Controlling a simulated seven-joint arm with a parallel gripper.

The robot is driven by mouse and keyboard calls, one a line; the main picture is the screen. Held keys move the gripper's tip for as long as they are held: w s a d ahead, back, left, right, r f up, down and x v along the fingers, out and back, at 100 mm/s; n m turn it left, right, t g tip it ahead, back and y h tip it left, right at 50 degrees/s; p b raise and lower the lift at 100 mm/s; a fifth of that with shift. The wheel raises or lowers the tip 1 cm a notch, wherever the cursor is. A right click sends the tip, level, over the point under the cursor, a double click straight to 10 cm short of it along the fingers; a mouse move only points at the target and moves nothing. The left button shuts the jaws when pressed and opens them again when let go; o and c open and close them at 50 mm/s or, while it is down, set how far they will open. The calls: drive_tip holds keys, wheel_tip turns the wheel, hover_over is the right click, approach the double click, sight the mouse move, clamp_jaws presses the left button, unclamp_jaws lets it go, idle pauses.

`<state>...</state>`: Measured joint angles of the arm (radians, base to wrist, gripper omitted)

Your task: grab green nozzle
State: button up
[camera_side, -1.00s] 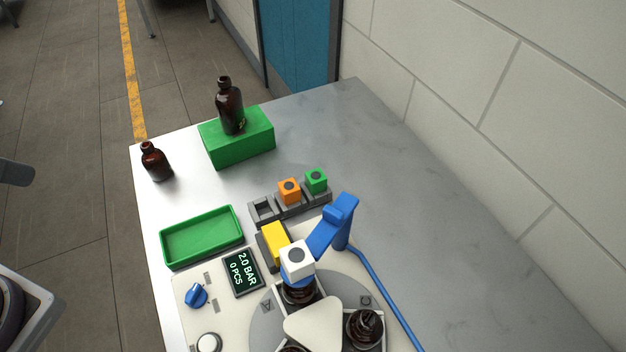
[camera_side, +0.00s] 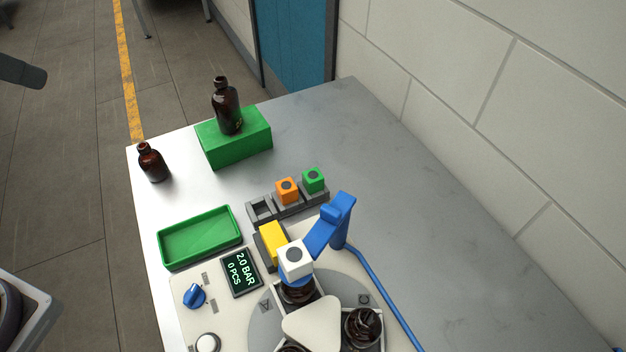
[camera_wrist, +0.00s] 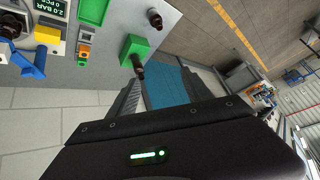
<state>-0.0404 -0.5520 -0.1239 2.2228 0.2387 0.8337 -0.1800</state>
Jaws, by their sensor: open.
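The green nozzle (camera_side: 313,180) is a small cube with a dark round top, in the right end slot of a grey rack (camera_side: 261,209). The orange nozzle (camera_side: 287,192) is beside it, and the rack's left slot is empty. In the wrist view the green nozzle (camera_wrist: 82,62) is small, at upper left next to the orange one. My gripper (camera_wrist: 160,76) is at the bottom middle of the wrist view, its fingers apart with nothing seen between them. It is well away from the nozzle. In the side view only a dark piece, likely mine, shows at the upper left edge.
A blue arm (camera_side: 328,226) and a white nozzle (camera_side: 295,259) stand close in front of the rack. A yellow block (camera_side: 272,240), a green tray (camera_side: 187,252) and a green box (camera_side: 240,151) with an amber bottle (camera_side: 227,108) are nearby. The table right of the rack is clear.

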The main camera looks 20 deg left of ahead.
drive_tip(key=w+d+r+m+t, duration=0.1)
drive_tip(key=w+d+m+t, duration=0.1)
drive_tip(key=w, duration=0.7)
drive_tip(key=m+h, duration=0.7)
drive_tip(key=h, duration=0.5)
hover_over(311, 175)
drive_tip(key=s+a, duration=0.4)
wheel_tip(311, 175, down, 4)
drive_tip(key=f, duration=3)
drive_tip(key=shift+w+a, duration=0.1)
drive_tip(key=shift+a, duration=0.15)
drive_tip(key=shift+w+d+f, duration=0.15)
drive_tip(key=shift+f, duration=0.15)
drive_tip(key=x, duration=0.6)
drive_tip(key=shift+d, duration=0.5)
clamp_jaws()
